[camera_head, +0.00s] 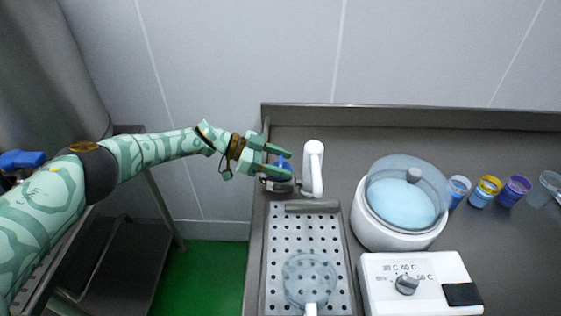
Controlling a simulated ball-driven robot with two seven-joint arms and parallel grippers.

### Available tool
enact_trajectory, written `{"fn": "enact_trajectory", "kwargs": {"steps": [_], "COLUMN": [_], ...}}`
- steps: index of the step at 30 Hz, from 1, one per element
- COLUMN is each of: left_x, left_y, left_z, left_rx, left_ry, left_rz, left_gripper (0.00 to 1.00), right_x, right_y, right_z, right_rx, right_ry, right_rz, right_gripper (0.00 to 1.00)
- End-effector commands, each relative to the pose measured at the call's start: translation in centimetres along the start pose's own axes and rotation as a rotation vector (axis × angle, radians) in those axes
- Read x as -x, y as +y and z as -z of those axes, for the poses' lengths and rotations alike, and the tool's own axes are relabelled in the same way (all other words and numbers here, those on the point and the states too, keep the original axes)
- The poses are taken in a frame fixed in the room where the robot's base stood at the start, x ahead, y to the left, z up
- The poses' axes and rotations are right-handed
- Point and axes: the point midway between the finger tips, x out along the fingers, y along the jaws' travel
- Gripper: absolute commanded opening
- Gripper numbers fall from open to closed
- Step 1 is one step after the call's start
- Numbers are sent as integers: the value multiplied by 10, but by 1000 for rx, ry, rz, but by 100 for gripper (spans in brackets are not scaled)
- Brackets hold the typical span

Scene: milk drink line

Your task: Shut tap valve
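The white tap spout (313,165) stands upright at the left end of the counter, above the drip tray. A metal valve body (281,186) sits just left of the spout. A small blue valve handle (281,163) shows above it, partly hidden by my fingers. My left gripper (285,164) reaches in from the left with its green fingers apart, one on each side of the blue handle. I cannot tell whether the fingers touch it. My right gripper is not in view.
A perforated drip tray (287,235) with a clear round lid-like piece (308,279) lies below the tap. A white pot with a glass lid (398,225), a white control box (420,283) and several cups (483,191) stand to the right. A raised counter edge (420,115) runs behind.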

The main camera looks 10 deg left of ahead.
Motion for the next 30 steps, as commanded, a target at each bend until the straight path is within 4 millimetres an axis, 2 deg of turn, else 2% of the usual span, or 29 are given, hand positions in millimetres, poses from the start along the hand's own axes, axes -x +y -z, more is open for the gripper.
{"fn": "enact_trajectory", "kwargs": {"steps": [5,8,15,21,25,30], "left_x": [11,30,96,140,156,163], "left_y": [-1,-1,-1,-1,-1,0], "left_z": [1,2,1,0,-1,-1], "left_rx": [0,-1,-1,0,1,0], "left_ry": [1,0,0,-1,0,0], "left_rz": [2,3,4,3,1,0], "left_gripper": [55,55,55,55,55,55], "right_x": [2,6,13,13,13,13], "right_y": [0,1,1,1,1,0], "right_z": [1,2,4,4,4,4], "right_rx": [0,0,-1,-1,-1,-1], "right_ry": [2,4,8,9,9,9], "right_rz": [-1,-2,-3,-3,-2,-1], "right_gripper": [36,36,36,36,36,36]}}
